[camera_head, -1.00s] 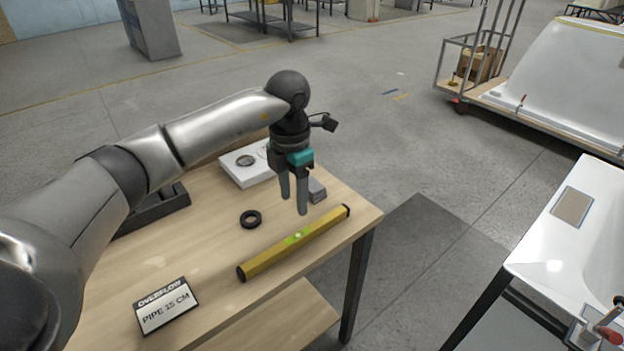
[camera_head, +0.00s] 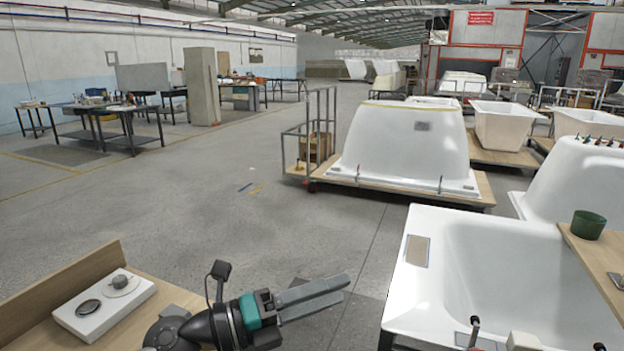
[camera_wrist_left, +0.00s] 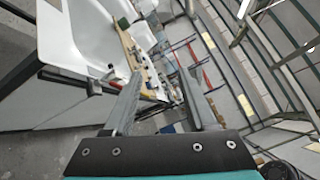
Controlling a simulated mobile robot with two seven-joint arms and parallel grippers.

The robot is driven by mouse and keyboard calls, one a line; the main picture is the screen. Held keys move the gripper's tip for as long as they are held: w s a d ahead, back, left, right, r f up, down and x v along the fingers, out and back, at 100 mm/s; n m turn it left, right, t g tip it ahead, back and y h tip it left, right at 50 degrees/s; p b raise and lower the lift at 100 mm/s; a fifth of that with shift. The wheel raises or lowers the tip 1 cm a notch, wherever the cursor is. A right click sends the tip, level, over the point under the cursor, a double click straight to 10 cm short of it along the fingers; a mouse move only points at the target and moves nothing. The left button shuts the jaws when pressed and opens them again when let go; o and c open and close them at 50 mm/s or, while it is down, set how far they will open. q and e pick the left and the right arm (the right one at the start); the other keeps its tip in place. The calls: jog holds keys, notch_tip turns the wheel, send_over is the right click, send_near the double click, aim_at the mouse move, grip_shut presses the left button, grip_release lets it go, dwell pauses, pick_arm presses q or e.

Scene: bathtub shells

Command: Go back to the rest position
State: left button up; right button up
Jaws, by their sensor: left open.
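My left gripper (camera_head: 338,291) is at the bottom of the head view, pointing right, with its two grey fingers parallel and nothing between them. It is open and empty, above the floor gap between the wooden bench (camera_head: 92,262) and the near white bathtub (camera_head: 436,275). In the left wrist view the two fingers (camera_wrist_left: 160,88) stand apart with a gap between them. My right gripper does not show in either view.
A white box (camera_head: 103,306) with round parts sits on the bench at lower left. A wooden board with a green pot (camera_head: 588,224) spans the near tub at right. A trolley (camera_head: 322,132) stands beyond.

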pick_arm(q)
jog(key=w+a+r+n+t+y, duration=0.1)
jog(key=w+a+n+t+y, duration=0.1)
jog(key=a+n+t+y, duration=0.6)
jog(key=w+a+n+t+y, duration=0.15)
jog(key=n+t, duration=0.35)
jog(key=n, duration=0.7)
jog(key=s+a+f+n+g+y, duration=0.3)
jog(key=a+f+n+y, duration=0.15)
jog(key=f, duration=0.25)
jog(key=s+a+f+n+g+y, duration=0.3)
jog(key=a+f+n+y, duration=0.15)
jog(key=f+n, duration=0.2)
jog(key=s+f+n+g+h, duration=0.1)
jog(key=s+f+n+g, duration=0.1)
jog(key=s+f+g, duration=0.55)
jog(key=s+f+n+g+h, duration=0.1)
jog(key=s+f+g, duration=0.25)
jog(key=s, duration=0.75)
notch_tip(320, 180, down, 22)
jog(key=s, duration=0.3)
jog(key=s+a+f+g, duration=0.2)
jog(key=s+f, duration=1.2)
jog(key=shift+s+a+f+y, duration=0.15)
jog(key=shift+s+f+y, duration=0.1)
jog(key=shift+s+y, duration=0.15)
